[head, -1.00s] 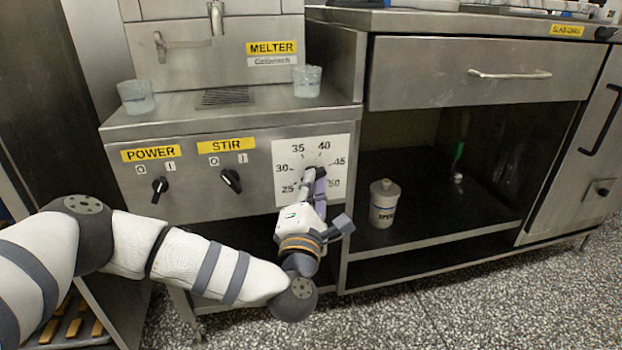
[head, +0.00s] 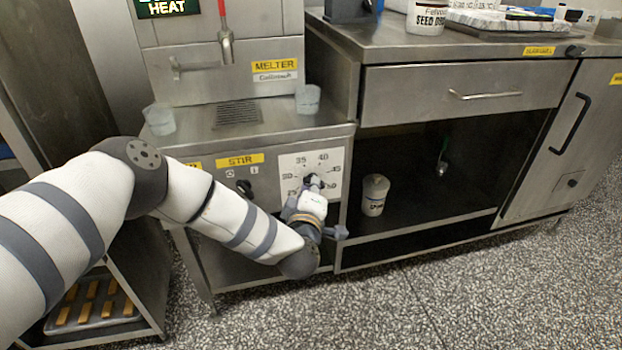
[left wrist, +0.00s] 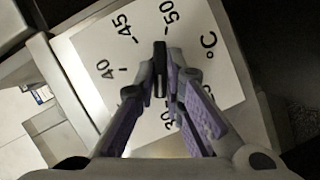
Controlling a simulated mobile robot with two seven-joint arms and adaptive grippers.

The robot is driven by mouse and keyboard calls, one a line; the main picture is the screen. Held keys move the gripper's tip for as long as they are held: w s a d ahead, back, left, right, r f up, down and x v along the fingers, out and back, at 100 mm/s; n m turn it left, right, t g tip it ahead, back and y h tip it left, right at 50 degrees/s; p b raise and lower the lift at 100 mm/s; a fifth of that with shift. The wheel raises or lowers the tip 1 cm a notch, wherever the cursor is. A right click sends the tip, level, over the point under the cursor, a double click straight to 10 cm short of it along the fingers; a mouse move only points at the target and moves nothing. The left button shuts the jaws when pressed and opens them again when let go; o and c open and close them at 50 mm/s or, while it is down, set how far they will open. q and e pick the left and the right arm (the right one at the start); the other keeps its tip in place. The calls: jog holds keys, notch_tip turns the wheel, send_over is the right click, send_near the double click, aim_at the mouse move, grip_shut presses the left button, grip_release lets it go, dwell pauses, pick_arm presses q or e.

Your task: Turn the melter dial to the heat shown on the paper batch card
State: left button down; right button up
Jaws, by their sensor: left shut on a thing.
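The melter dial (left wrist: 160,62) is a black knob on a white scale plate (head: 327,160) marked in °C, on the front of the steel melter (head: 220,80). My left gripper (head: 312,184) is at the dial, and its fingers (left wrist: 163,75) are shut on the knob, one on each side. In the left wrist view the numbers 30 to 50 show around the knob; the fingers cover part of the scale, and I cannot tell the exact setting. No readable batch card shows. My right gripper is not in view.
A lit HEAT display (head: 168,8) is cut off at the top. Two clear cups (head: 308,99) stand on the melter ledge. Right of it is a steel counter with a drawer (head: 470,88), a white jar (head: 374,195) on the shelf below, and a seed tub (head: 428,17) on top.

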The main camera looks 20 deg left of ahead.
pick_arm(q)
jog(key=shift+w+d+r+m+g+y+p, duration=0.15)
jog(key=shift+m+g+y+p, duration=0.2)
jog(key=shift+m+g+p, duration=0.8)
jog(key=shift+d+r+m+g+y+p, duration=0.1)
jog(key=shift+m+g+y+p, duration=0.4)
jog(key=shift+m, duration=1.15)
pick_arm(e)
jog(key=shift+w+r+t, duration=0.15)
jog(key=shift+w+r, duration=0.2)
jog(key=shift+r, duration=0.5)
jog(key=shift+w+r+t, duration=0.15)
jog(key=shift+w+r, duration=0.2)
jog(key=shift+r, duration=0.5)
pick_arm(q)
jog(key=c, duration=1.7)
grip_release()
jog(key=v, duration=1.2)
jog(key=shift+f, duration=0.15)
